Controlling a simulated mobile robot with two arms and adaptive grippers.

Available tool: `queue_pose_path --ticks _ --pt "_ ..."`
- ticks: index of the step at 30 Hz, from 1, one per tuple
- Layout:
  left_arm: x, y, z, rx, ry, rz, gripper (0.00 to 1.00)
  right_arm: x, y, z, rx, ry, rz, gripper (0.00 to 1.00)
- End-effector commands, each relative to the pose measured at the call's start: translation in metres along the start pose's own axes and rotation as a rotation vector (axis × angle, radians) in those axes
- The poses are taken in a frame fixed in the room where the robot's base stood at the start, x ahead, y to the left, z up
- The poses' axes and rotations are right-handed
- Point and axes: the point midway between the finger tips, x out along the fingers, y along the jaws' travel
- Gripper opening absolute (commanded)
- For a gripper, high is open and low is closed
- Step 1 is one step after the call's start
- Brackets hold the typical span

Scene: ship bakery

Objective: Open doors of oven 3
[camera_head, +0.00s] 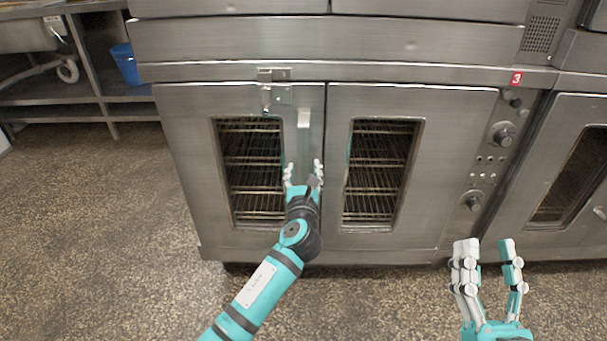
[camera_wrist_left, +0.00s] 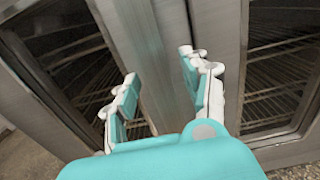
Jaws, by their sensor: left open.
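Oven 3 has a red label with a 3 (camera_head: 516,78) at its upper right. Its left door (camera_head: 180,130) and right door (camera_head: 455,130) are both shut and meet at a vertical seam, each with a window onto wire racks. My right gripper (camera_head: 487,248) is open and empty at lower right.
A metal latch (camera_head: 275,92) sits at the top of the left door. Control knobs (camera_head: 502,135) line the oven's right side. Another oven (camera_head: 570,150) stands at the right. A blue bucket (camera_head: 126,64) is on a shelf at the left. The speckled floor (camera_head: 100,220) in front is clear.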

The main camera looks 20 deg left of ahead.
Motion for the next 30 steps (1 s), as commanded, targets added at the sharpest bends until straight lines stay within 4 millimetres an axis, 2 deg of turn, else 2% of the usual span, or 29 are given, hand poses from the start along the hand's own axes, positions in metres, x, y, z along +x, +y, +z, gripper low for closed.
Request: queue_pose_path --ticks 11,14,22,30 --pt "0.005 -0.0001 0.0003 0.0 0.0 0.0 0.47 -0.0001 -0.0009 -0.0072 0.002 0.041 -0.002 0.4" --pt "0.005 -0.0001 0.0003 0.0 0.0 0.0 0.37 -0.0001 -0.0008 -0.0071 0.002 0.04 -0.002 0.4" --pt "0.0048 -0.0001 0.0002 -0.001 0.0 0.0 0.01 -0.0001 -0.0008 -0.0067 0.002 0.039 -0.001 0.4" --pt "0.0047 -0.0001 0.0001 0.0 0.0 0.0 0.0 -0.0002 -0.0008 -0.0065 0.002 0.038 -0.001 0.4"
